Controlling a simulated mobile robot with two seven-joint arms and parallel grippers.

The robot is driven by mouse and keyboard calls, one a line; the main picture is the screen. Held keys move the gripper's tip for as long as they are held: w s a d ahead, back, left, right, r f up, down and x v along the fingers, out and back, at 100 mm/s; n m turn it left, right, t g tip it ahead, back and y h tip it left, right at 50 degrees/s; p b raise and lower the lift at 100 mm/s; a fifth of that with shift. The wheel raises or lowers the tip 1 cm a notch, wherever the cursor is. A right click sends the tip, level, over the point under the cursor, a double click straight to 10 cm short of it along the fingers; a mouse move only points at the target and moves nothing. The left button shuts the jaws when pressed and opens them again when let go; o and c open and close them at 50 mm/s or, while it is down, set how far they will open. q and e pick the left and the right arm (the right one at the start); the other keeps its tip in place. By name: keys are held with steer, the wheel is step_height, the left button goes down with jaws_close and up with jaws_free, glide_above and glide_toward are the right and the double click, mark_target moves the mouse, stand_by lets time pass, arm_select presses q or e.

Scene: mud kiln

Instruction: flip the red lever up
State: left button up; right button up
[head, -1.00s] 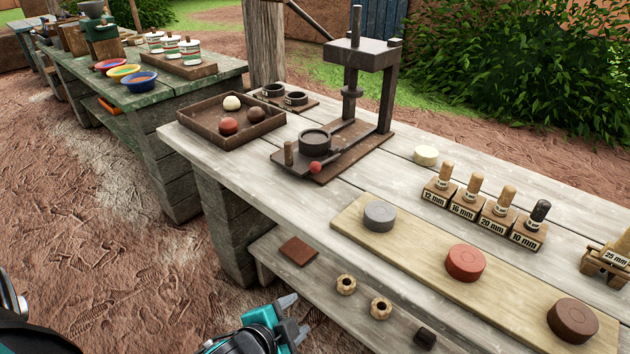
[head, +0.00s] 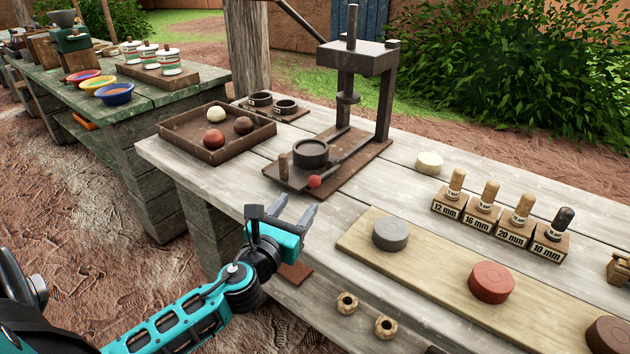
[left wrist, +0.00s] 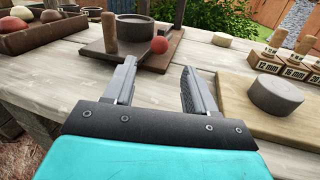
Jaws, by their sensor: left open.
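The red lever is a dark bar with a red ball knob (head: 315,181) at its end, low at the front of the dark metal press (head: 357,60). The bar lies down near the press's round cup (head: 311,154), beside a short wooden peg (head: 283,166). The red knob (left wrist: 159,45) also shows in the left wrist view, beyond and between my fingertips. My left gripper (head: 294,210) is open and empty at the table's near edge, short of the knob and not touching it. My right gripper is not in view.
A wooden tray (head: 170,133) with several balls stands left of the press. A pale board (head: 447,262) with round discs lies to the right, with labelled wooden-handled pegs (head: 490,204) behind it. Bare planks lie between my gripper and the press.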

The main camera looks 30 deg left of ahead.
mark_target(312, 186)
arm_select(q)
steer(key=w, duration=0.3)
steer(key=w+a, duration=0.1)
steer(key=w, duration=0.2)
steer(key=w+a, duration=0.1)
steer(key=w, duration=0.3)
steer(key=shift+w, duration=0.1)
jaws_close()
stand_by(0.4)
